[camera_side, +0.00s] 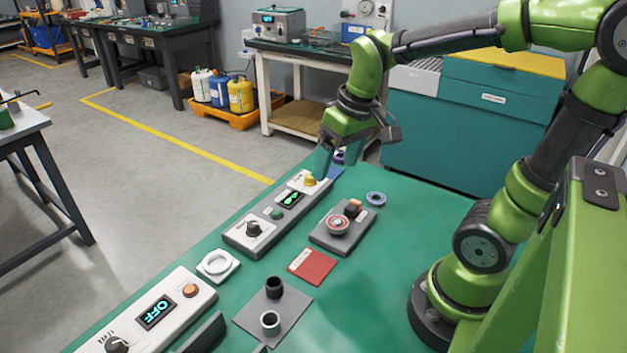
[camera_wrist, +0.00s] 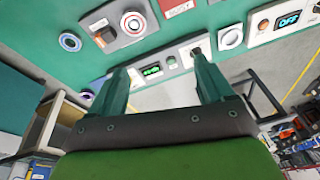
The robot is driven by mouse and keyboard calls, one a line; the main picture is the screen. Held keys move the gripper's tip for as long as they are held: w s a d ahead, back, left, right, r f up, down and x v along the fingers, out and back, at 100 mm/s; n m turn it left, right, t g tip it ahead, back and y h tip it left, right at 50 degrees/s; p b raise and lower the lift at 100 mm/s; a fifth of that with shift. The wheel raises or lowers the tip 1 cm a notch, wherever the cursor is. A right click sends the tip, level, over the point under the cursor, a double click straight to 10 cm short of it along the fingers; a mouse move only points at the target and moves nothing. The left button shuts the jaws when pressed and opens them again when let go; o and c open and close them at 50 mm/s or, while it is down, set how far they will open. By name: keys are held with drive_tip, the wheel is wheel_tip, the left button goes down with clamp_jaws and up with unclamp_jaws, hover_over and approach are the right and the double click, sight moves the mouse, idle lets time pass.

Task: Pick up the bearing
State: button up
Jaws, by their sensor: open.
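A small ring with a blue-grey rim, which looks like the bearing (camera_side: 369,200), lies flat on the green table top, right of the grey fixture block. It also shows in the wrist view at upper left (camera_wrist: 62,42). My gripper (camera_side: 323,165) is high at the table's far end, over the far end of the white control panel, to the left of the ring and apart from it. In the wrist view my gripper (camera_wrist: 160,70) has its two teal fingers wide apart with nothing held between them.
A white control panel (camera_side: 268,232) and the grey fixture block (camera_side: 325,240) stand near the ring. A purple round part (camera_side: 339,158) sits close to my gripper. A red square (camera_side: 312,266) and a grey plate with two cups (camera_side: 249,322) lie nearer. Table right of the ring is clear.

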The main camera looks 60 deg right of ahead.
drive_tip(key=w+d+n+g, duration=0.1)
drive_tip(key=d+n+g, duration=0.1)
drive_tip(key=d+n, duration=0.1)
drive_tip(key=n, duration=0.1)
hover_over(338, 221)
drive_tip(key=shift+g+h, duration=0.3)
drive_tip(key=shift+g, duration=0.1)
drive_tip(key=f, duration=1.1)
drive_tip(key=shift+s+a+f, duration=0.15)
drive_tip(key=shift+s+f, duration=0.1)
drive_tip(key=shift+f, duration=0.1)
drive_tip(key=shift+w+f, duration=0.15)
drive_tip(key=shift+f, duration=1.2)
drive_tip(key=shift+w+f, duration=0.15)
drive_tip(key=shift+f, duration=1.2)
drive_tip(key=shift+c, duration=0.3)
drive_tip(key=c, duration=1.2)
wheel_tip(338, 221, up, 12)
drive_tip(key=shift+f, duration=0.25)
drive_tip(key=shift+c, duration=0.2)
drive_tip(key=shift+r, duration=0.4)
